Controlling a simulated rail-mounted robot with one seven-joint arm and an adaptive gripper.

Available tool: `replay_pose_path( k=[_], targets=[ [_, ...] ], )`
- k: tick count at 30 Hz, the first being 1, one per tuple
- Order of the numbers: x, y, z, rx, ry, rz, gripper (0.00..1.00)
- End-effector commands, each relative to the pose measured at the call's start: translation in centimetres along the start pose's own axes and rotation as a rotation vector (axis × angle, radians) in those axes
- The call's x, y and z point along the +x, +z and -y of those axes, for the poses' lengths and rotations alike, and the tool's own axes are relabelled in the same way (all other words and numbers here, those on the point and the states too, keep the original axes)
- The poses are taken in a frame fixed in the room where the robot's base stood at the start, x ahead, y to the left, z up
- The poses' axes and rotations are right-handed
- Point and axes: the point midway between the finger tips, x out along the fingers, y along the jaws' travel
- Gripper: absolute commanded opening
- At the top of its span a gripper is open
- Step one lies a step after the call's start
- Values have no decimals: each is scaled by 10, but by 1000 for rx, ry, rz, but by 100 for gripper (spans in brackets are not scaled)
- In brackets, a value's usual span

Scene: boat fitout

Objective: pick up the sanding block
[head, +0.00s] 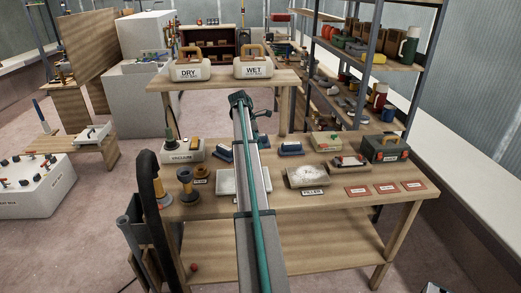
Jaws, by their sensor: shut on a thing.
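Blue-topped sanding blocks are on the workbench. One (291,149) lies right of my arm. Another blue-topped block (223,156) lies left of my arm, partly covered by it. A small blue piece (263,142) shows just right of my arm, the rest hidden; I cannot tell whether it is held. My arm reaches up the picture over the bench. My gripper is hidden behind it, so its jaws and anything in them do not show.
The wooden bench (405,190) also holds a grey tray (229,182), a filler tray (307,178), a green toolbox (386,148) and red cards (386,188). DRY (189,72) and WET (254,71) boxes stand on the raised shelf behind. A stocked rack (370,60) stands at back right.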

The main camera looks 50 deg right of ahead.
Motion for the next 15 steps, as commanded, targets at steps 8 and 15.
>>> replay_pose_path(
  k=[8, 15],
  targets=[
    [-42, -5, 54, -1, 2, 1, 28],
    [-64, -11, 87, 0, 1, 1, 28]
  ],
)
